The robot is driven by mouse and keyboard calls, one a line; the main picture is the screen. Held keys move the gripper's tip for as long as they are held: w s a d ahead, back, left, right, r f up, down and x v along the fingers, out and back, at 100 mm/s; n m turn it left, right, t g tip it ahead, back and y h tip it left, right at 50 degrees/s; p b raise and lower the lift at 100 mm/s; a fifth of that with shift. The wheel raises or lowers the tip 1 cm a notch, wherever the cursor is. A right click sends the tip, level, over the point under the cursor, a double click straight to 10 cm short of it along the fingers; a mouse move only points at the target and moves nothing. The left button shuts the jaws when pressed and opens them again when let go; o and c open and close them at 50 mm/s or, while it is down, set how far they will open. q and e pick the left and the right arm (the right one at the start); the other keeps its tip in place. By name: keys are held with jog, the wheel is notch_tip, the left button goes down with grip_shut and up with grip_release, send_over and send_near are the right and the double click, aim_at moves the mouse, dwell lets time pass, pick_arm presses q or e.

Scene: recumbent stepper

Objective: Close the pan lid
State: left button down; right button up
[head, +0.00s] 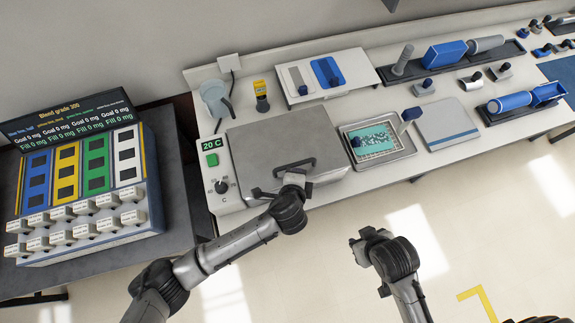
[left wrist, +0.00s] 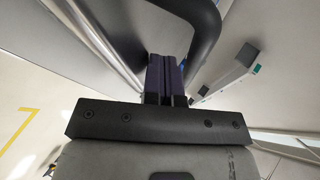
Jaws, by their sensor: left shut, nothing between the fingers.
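The pan lid (head: 262,135) is a grey metal plate over the heated unit with the "20 C" display. It looks roughly level in the head view, but I cannot tell whether it is fully down. Its black handle (head: 283,169) is near the front edge. My left gripper (head: 277,190) is at that front edge, close to the handle. In the left wrist view the fingers (left wrist: 166,72) are shut and empty, beside the curved black handle (left wrist: 207,32). I cannot tell if they touch it. My right gripper (head: 361,240) hangs over the floor, away from the bench; its opening is unclear.
A tray with a teal-patterned sheet (head: 375,140) sits right of the lid. The unit's dial (head: 221,186) is at its front left. A dispenser rack (head: 85,190) stands on a dark table at left. The floor in front of the bench is clear.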

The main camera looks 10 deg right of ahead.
pick_arm(q)
jog(key=shift+s+f, duration=0.15)
jog(key=shift+f, duration=0.65)
jog(key=shift+r, duration=0.1)
jog(key=shift+s+r, duration=0.1)
jog(key=shift+r, duration=0.1)
jog(key=s+f+p+v, duration=0.1)
jog(key=p+v, duration=0.7)
jog(key=v, duration=0.1)
jog(key=shift+s+f, duration=0.3)
